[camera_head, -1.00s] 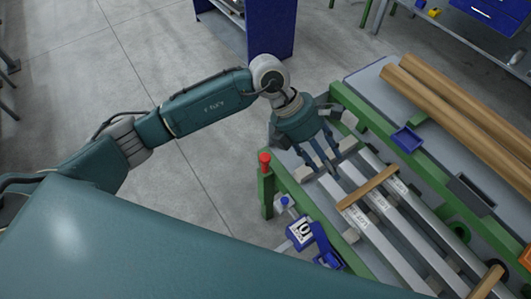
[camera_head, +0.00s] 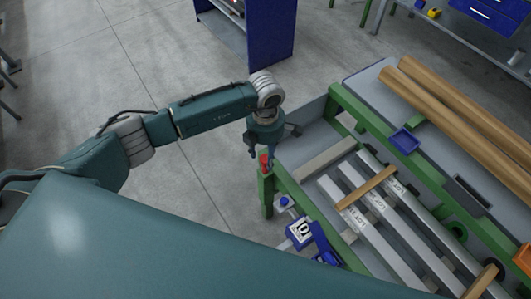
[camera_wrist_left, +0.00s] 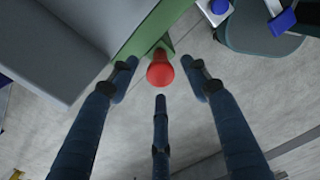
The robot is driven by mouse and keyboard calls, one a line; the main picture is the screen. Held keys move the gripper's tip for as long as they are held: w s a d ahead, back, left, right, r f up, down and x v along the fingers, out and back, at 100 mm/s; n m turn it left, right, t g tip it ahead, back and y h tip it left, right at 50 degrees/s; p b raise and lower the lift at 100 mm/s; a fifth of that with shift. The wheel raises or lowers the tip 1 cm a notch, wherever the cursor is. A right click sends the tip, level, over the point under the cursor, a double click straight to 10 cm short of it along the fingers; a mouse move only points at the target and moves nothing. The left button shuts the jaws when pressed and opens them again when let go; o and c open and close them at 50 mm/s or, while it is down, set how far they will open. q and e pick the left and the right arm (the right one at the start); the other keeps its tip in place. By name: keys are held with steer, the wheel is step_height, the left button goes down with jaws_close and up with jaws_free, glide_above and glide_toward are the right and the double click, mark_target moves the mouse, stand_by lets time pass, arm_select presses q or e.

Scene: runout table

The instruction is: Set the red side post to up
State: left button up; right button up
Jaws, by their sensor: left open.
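The red side post (camera_head: 264,161) stands at the near left corner of the green-framed runout table, on top of a green leg. In the left wrist view its round red head (camera_wrist_left: 160,72) shows between my fingers, seen from above. My left gripper (camera_head: 259,155) is over the post with its fingers pointing down. In the left wrist view the gripper (camera_wrist_left: 160,85) is open, with fingers on both sides of the red head and a third finger below it in the picture. I see no finger clearly touching it. My right gripper is not in view.
The runout table (camera_head: 284,177) holds several metal bars (camera_head: 380,212) and a wooden crosspiece (camera_head: 367,186). A blue device with a white dial (camera_head: 300,232) is mounted on the near side. Wooden beams (camera_head: 450,103) lie behind. The floor left of the post is clear.

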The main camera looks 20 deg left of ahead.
arm_select(q)
steer(key=shift+f, duration=0.45)
steer(key=shift+c, duration=0.5)
